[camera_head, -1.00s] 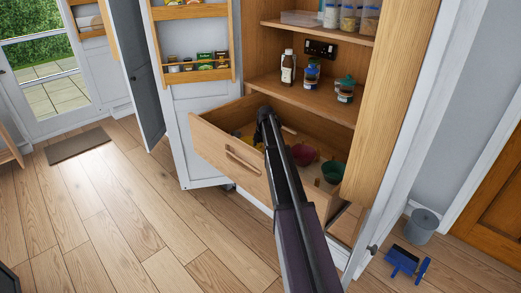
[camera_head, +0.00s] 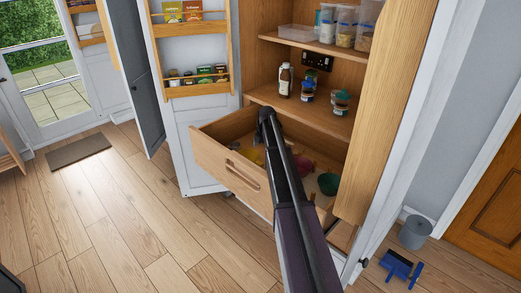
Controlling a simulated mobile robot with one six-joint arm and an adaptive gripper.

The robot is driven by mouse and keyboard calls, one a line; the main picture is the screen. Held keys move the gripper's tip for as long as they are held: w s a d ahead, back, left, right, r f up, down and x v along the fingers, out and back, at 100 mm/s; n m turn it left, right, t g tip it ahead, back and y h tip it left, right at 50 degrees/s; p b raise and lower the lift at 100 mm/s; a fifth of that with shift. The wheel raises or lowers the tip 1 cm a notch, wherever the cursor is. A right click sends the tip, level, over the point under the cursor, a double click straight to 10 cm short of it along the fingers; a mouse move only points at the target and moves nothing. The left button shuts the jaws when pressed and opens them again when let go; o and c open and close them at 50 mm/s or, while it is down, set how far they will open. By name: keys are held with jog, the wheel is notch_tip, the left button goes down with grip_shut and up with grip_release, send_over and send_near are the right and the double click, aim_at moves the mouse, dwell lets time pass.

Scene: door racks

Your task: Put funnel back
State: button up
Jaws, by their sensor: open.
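The open wooden drawer (camera_head: 228,168) sticks out from the bottom of the cupboard. My gripper (camera_head: 264,114) is over the back left part of the drawer, small and dark, with its fingertips hard to make out; it is open, and I see nothing held in it. My arm hides the middle of the drawer.
Above the drawer, a shelf holds a bottle (camera_head: 285,80) and several jars (camera_head: 341,102); a higher shelf holds clear containers (camera_head: 345,28). Open cupboard doors (camera_head: 200,145) flank the drawer. A bucket (camera_head: 414,232) and blue dustpan (camera_head: 397,265) stand at the right.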

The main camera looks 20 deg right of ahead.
jog(key=shift+s+d+r+p, duration=0.1)
jog(key=shift+s+r+p, duration=0.05)
jog(key=shift+r+p, duration=0.7)
jog(key=shift+s+r+p, duration=0.15)
jog(key=shift+r+p, duration=0.5)
jog(key=shift+r, duration=0.35)
